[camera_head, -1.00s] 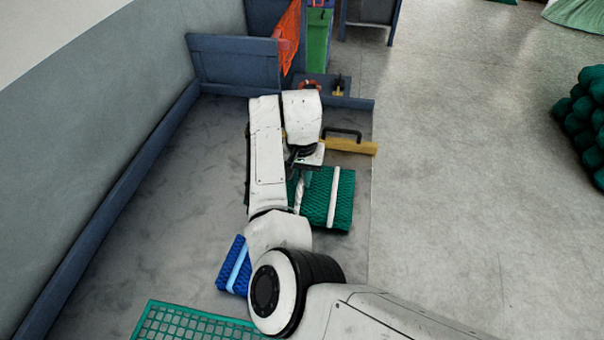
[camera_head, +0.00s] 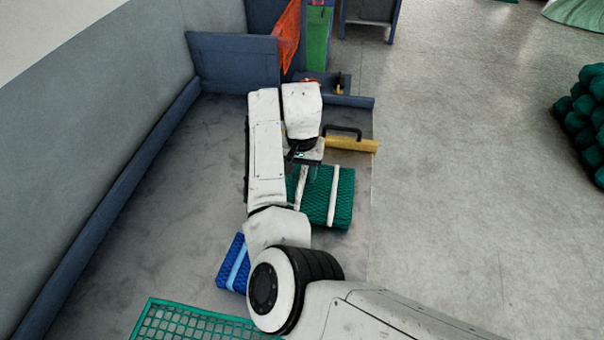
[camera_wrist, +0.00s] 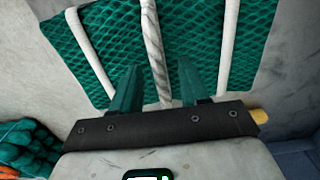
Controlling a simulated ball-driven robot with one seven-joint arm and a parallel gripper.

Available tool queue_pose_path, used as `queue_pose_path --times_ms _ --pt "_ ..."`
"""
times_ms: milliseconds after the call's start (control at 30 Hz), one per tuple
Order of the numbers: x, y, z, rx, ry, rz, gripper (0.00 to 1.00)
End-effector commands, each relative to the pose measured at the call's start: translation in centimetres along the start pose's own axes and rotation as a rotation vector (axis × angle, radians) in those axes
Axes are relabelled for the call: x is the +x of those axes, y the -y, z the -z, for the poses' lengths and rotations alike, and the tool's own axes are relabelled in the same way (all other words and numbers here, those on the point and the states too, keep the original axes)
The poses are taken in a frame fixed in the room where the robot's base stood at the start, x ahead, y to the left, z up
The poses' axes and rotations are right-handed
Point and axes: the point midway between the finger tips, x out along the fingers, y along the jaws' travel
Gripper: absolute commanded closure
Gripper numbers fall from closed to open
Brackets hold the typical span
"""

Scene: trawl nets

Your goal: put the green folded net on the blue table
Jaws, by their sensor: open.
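The green folded net (camera_head: 330,196) lies flat on the grey surface, with white bands around it. In the wrist view the net (camera_wrist: 190,28) fills the upper middle, with two white bands and a twisted white rope (camera_wrist: 153,45) between them. My gripper (camera_wrist: 163,82) is open and empty; its green fingers stand apart on either side of the rope's lower end. In the head view my gripper (camera_head: 306,158) is at the net's far left edge, its fingers partly hidden. A dark blue table-like stand (camera_head: 370,12) is at the top, cut off; I cannot tell if it is the blue table.
A blue folded net (camera_head: 233,265) lies beside my arm, and a green mesh (camera_head: 190,325) is at the bottom. A yellow bar with a black handle (camera_head: 350,145) lies beyond the net. A blue panel (camera_head: 235,62) stands behind. Open floor (camera_head: 460,200) lies right.

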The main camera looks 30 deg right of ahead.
Motion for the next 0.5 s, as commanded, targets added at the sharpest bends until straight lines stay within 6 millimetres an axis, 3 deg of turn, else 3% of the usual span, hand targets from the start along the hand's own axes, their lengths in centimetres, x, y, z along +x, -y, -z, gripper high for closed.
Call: queue_pose_path --times_ms 500 --pt "-9.5 0.0 0.1 0.001 -0.004 0.001 0.55"
